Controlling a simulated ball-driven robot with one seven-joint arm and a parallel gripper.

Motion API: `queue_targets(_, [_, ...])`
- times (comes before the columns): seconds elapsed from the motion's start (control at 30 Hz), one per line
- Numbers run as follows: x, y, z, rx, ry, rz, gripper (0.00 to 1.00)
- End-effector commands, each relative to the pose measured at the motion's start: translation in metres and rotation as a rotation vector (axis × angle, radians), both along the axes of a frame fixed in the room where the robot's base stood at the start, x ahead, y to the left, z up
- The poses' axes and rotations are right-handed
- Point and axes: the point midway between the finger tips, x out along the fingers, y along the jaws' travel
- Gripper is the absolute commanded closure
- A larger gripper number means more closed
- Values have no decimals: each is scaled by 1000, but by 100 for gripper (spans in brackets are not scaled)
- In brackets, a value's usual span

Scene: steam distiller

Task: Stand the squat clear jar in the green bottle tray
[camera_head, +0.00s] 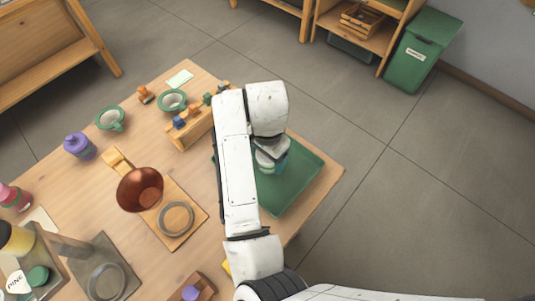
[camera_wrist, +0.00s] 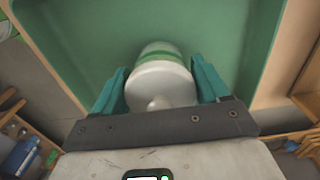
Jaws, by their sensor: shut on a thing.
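The jar (camera_wrist: 158,84) shows in the wrist view as a squat, pale, cloudy body with a green band and a rounded knob on top. My gripper (camera_wrist: 160,68) has its two teal fingers on either side of the jar and is shut on it. The green bottle tray (camera_head: 300,180) lies at the table's right corner; its green floor and wall (camera_wrist: 75,35) fill the wrist view behind the jar. The jar is over the tray's inside; I cannot tell whether it touches the floor. In the head view my arm hides most of the jar.
A wooden rack (camera_head: 192,132) with small coloured pieces stands close left of the tray. A copper bowl (camera_head: 140,188), a board with a grey ring (camera_head: 176,219), green cups (camera_head: 110,118) and a purple jar (camera_head: 79,146) stand further left. The tray's right part is clear.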

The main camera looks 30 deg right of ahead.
Motion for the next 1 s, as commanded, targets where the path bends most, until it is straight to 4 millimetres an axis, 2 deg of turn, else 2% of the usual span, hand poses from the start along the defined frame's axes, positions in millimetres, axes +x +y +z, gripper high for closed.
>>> queue_targets(0.2, [0,0,-3,0,0,1,62])
queue_targets(0.23, [0,0,-3,0,0,1,25])
queue_targets(0.5, [0,0,-2,0,0,1,0])
queue_targets(0.83, [0,0,4,0,-1,0,0])
queue_targets(1.0, [1,0,28,0,-4,-1,0])
